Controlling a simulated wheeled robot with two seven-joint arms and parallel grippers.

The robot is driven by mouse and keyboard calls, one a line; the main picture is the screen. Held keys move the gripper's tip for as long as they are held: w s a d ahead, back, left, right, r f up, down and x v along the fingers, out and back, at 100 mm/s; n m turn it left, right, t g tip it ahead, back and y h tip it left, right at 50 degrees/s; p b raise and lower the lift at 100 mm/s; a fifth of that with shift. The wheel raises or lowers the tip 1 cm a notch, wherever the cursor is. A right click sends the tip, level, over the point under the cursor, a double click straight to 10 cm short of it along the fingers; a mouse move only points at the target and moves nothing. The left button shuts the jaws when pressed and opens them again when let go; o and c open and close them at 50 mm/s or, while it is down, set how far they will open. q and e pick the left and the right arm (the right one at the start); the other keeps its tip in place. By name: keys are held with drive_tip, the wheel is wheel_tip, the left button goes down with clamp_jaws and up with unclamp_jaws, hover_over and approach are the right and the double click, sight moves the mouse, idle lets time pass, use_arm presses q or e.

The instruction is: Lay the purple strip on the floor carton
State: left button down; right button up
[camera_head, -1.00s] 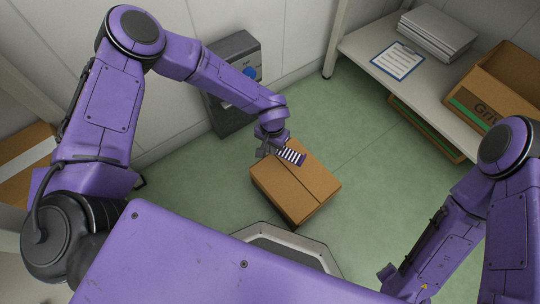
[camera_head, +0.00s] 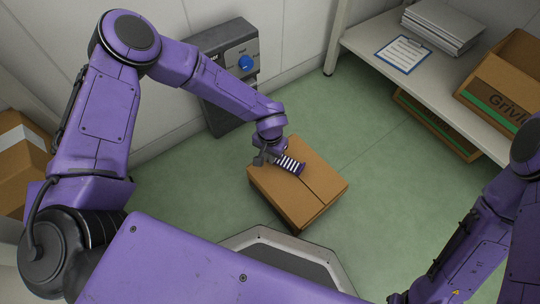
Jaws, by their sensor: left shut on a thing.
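The purple strip (camera_head: 289,164), with white stripes across it, shows over the left top part of the floor carton (camera_head: 305,191). The carton is a closed brown box on the green floor. My left gripper (camera_head: 267,157) is shut on the strip's left end, at the carton's upper left edge. I cannot tell whether the strip touches the carton's top. My right arm comes in at the lower right, and its gripper is not clearly in view.
A grey wall box with a blue knob (camera_head: 246,62) is behind my left arm. A shelf (camera_head: 365,67) at the right holds a clipboard (camera_head: 403,54), grey stacked sheets (camera_head: 440,27) and an open carton (camera_head: 500,92). Another carton (camera_head: 20,160) is at the left. The floor right of the floor carton is clear.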

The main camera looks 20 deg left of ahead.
drive_tip(key=shift+s, duration=0.15)
use_arm(q)
drive_tip(key=shift+f, duration=0.65)
use_arm(e)
drive_tip(key=shift+f, duration=0.15)
use_arm(q)
drive_tip(key=c, duration=1.2)
unclamp_jaws()
wheel_tip(320, 180, up, 4)
drive_tip(key=p, duration=0.2)
drive_tip(key=shift+p, duration=0.3)
wheel_tip(320, 180, up, 6)
drive_tip(key=p, duration=0.3)
drive_tip(key=shift+f, duration=0.1)
drive_tip(key=shift+r, duration=0.35)
use_arm(e)
drive_tip(key=w+r+m+t+h, duration=0.1)
drive_tip(key=w+r+m+t, duration=0.3)
drive_tip(key=w+t, duration=0.1)
drive_tip(key=shift+w+a+m, duration=0.3)
drive_tip(key=shift+w+a, duration=0.05)
drive_tip(key=shift+w, duration=0.4)
